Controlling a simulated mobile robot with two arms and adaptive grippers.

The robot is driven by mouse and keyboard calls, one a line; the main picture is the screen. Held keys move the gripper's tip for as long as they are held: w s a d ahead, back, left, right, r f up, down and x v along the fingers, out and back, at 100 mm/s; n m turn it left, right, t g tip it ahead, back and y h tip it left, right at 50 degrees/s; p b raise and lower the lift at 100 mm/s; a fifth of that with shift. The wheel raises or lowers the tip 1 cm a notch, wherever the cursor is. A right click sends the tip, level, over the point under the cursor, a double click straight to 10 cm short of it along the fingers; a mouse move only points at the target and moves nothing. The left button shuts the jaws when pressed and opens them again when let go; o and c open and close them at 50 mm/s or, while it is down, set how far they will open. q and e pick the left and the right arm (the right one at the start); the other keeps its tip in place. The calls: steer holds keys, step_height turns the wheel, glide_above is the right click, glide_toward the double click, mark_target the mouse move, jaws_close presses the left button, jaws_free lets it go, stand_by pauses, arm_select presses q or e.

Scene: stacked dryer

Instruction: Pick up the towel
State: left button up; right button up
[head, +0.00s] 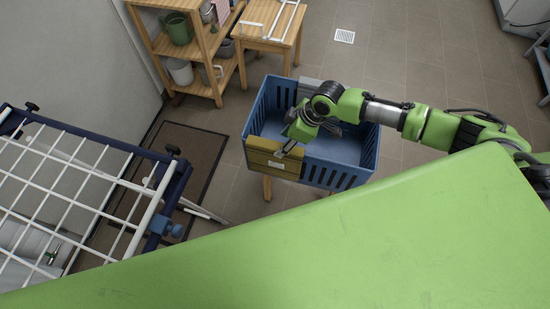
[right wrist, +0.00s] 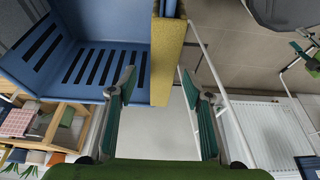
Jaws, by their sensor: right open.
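A yellow towel (head: 262,158) hangs folded over the near left rim of a blue slatted basket (head: 345,170). In the right wrist view the towel (right wrist: 170,60) shows edge-on over the basket wall, with the basket (right wrist: 95,25) to its left. My right gripper (head: 291,145) is over the towel at the rim. In the right wrist view its open fingers (right wrist: 158,78) stand either side of the towel's edge, one towards the basket's inside and one outside; I cannot tell whether they touch it. Grey items inside the basket are partly hidden by my arm. My left gripper is out of view.
The basket stands on a wooden-legged support. A wooden shelf (head: 197,60) with pots and a small wooden table (head: 268,28) stand behind it. A white wire rack with a blue frame (head: 80,175) is at left. Tiled floor (head: 430,60) is free at the back right.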

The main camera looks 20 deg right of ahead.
mark_target(275, 151)
steer(key=x, duration=0.6)
steer(key=shift+a+f, duration=0.15)
steer(key=shift+a, duration=0.2)
steer(key=shift+f, duration=0.15)
steer(key=shift+f, duration=0.25)
steer(key=shift+r, duration=0.1)
jaws_close()
